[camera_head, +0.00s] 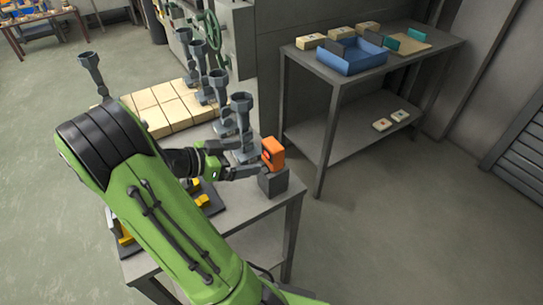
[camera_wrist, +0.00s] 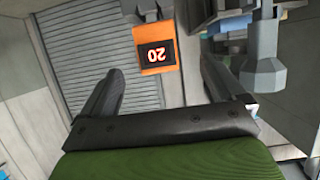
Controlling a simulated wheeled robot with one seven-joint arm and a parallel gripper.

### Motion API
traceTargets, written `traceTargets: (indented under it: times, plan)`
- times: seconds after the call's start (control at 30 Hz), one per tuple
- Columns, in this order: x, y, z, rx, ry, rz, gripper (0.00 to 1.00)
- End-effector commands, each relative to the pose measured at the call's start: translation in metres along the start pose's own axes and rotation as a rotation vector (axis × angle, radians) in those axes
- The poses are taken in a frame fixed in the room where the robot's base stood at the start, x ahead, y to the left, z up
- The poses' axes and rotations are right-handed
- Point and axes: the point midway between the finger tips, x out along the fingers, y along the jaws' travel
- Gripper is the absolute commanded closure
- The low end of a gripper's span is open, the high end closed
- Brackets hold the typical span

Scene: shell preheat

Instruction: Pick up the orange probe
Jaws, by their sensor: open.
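The orange probe (camera_head: 273,152) is a small box standing on a dark grey block (camera_head: 273,181) at the near right corner of the workbench. In the wrist view the probe (camera_wrist: 155,55) shows a dark display reading 20, upside down. My gripper (camera_head: 240,160) is open, with its fingers to the left of the probe and pointing towards it. In the wrist view the fingers (camera_wrist: 162,80) are spread, and the probe appears between and beyond their tips. The head view does not clearly show whether a finger touches it.
Several grey funnel-topped stands (camera_head: 241,125) line the bench close to my gripper. Pale blocks (camera_head: 160,108) lie behind my arm. A separate table (camera_head: 420,57) at the right holds a blue bin (camera_head: 352,60). Open floor lies between bench and table.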

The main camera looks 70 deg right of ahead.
Motion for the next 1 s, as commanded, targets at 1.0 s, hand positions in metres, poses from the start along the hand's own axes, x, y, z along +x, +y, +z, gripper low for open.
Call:
traceTargets:
  times: [1.0]
  plan:
    - [0.119, 0.002, 0.001, -0.003, -0.004, -0.001, 0.24]
